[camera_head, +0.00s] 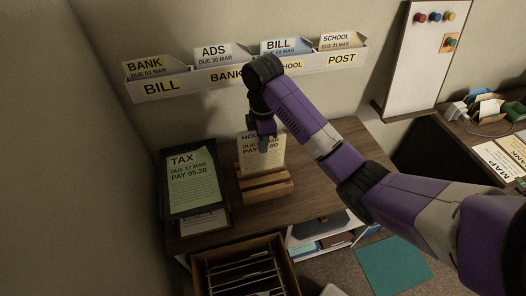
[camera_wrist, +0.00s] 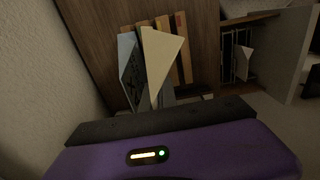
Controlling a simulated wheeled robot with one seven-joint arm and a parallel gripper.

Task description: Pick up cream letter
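The cream letter (camera_head: 274,158) stands upright in a slotted wooden holder (camera_head: 265,187) on the desk, its printed heading partly hidden by my gripper. In the wrist view a cream sheet (camera_wrist: 161,58) stands out in front of the wooden slats (camera_wrist: 186,50), with a blue-grey sheet (camera_wrist: 128,62) just left of it. My gripper (camera_head: 264,143) points down at the upper part of the cream letter in the head view. Its fingertips are small and dark there, and the wrist view shows only its housing, so whether it touches or grips the letter is unclear.
A green TAX sheet (camera_head: 193,182) on a dark board is left of the holder. A wall rack (camera_head: 196,85) with several letters runs behind. An open file box (camera_head: 240,244) is below in front. Bare desk (camera_head: 312,182) lies right of the holder.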

